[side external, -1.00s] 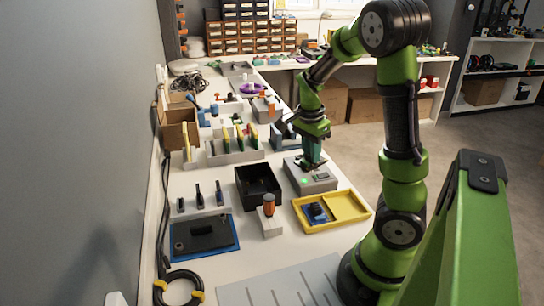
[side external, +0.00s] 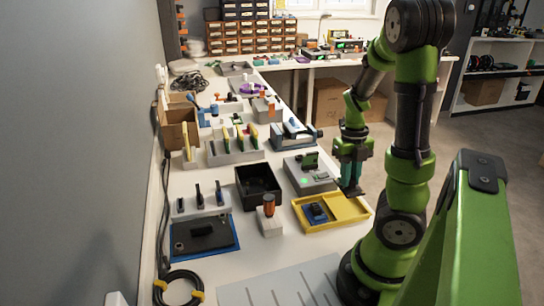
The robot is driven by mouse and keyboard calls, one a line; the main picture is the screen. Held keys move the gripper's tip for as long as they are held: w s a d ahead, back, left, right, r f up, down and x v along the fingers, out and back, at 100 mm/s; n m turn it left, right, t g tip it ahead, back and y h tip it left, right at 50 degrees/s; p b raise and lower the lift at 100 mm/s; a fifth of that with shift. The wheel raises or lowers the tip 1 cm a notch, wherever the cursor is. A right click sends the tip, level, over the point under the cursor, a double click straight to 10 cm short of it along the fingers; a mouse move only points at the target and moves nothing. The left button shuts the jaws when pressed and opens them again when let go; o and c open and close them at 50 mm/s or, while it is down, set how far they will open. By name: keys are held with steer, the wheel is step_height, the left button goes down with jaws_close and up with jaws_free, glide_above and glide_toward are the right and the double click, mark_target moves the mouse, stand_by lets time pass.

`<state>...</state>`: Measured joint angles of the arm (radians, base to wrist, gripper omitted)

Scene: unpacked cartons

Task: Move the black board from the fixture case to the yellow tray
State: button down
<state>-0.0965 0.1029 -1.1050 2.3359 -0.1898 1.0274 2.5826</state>
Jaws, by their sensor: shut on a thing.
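My gripper (side external: 350,184) points down near the far right corner of the yellow tray (side external: 340,222). It is shut on the black board (side external: 353,191), a small dark piece at the fingertips, seen only in part. The board looks held above the tray, but the exact height is hard to tell. The tray has two compartments: the left one holds a blue and black part (side external: 317,212), and the right one looks empty. The grey fixture case (side external: 320,182) stands behind the tray, with a green light on its front and a small upright dark green piece on top.
A black open bin (side external: 257,181) and a grey block with an orange-handled tool (side external: 268,206) stand left of the tray. A blue mat with a dark plate (side external: 204,236) lies at the front left. Racks with upright boards (side external: 234,150) stand further back.

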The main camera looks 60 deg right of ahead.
steer(key=shift+f, duration=2.25)
steer(key=shift+f, duration=0.1)
steer(key=shift+f, duration=1.4)
steer(key=c, duration=0.9)
jaws_free()
steer(key=shift+c, duration=0.2)
step_height(320, 180, up, 17)
steer(key=w+d, duration=0.1)
steer(key=shift+w+d, duration=0.2)
steer(key=shift+f, duration=0.1)
